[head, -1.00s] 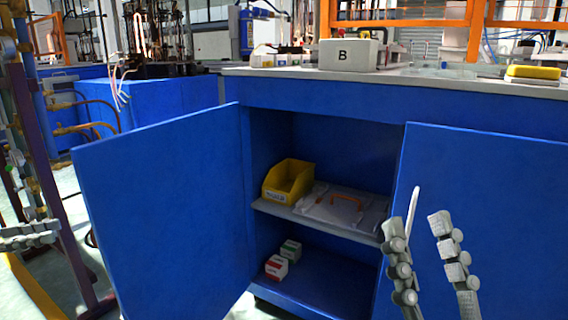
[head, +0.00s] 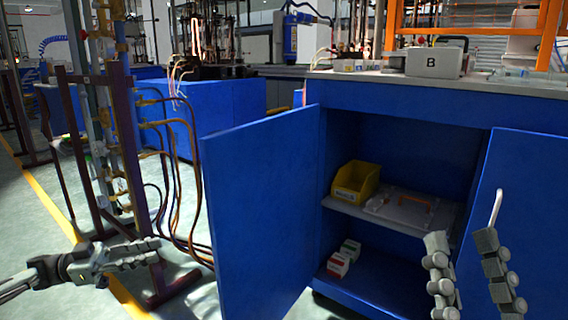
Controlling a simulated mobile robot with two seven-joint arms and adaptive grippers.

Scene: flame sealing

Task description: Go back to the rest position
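My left gripper (head: 128,254) is at the lower left, over the floor and away from the cabinet; its two fingers lie close together in this view, so its opening is hard to judge. My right gripper (head: 466,255) is at the lower right, its two fingers spread apart with nothing between them. It is in front of the right part of the blue cabinet (head: 400,113). The left cabinet door (head: 255,215) and the right cabinet door (head: 525,225) both stand open. The right door's white handle (head: 496,208) is just above the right gripper's fingers.
Inside, a yellow bin (head: 356,182) and a grey case with an orange handle (head: 410,206) sit on the shelf. Small red-labelled (head: 338,265) and green-labelled (head: 350,249) boxes stand below. A pipe rack (head: 112,150) with hoses stands left. Box B (head: 436,62) is on the worktop.

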